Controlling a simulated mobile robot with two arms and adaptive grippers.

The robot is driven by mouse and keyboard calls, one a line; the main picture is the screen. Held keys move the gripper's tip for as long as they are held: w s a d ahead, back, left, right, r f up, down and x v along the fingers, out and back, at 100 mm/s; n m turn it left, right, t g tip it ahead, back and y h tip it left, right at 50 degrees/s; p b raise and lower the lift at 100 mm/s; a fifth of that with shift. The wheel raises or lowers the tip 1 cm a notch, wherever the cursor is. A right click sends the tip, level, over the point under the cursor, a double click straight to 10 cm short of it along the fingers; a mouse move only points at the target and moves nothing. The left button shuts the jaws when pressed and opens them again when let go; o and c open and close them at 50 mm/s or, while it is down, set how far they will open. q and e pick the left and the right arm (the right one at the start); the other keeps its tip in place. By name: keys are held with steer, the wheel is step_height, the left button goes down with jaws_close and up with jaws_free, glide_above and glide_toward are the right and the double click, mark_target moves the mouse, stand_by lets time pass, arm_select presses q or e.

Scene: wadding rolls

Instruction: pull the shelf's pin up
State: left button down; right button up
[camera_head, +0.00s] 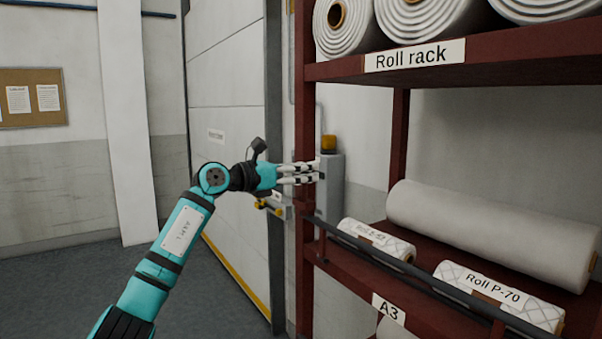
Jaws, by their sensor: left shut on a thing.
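My left gripper (309,173) reaches in from the left at the red front post of the rack. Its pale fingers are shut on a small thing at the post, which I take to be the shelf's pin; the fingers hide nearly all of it. The gripper is above the left end of the dark bar (430,278) that runs along the front of the lower shelf (352,278). My right gripper is not in view.
The lower shelf holds a large white roll (490,230), a small wrapped roll (376,240) and Roll P-70 (500,295). Large rolls lie on the upper shelf (480,58). A grey box (329,195) with an orange top is behind the post. Floor (225,300) is clear at left.

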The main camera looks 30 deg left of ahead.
arm_select(q)
steer(key=shift+a+r, duration=0.1)
steer(key=shift+r, duration=0.8)
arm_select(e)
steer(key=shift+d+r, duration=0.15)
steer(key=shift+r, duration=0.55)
arm_select(q)
steer(key=shift+c, duration=2.4)
jaws_free()
steer(key=shift+f, duration=0.15)
steer(key=v, duration=1.2)
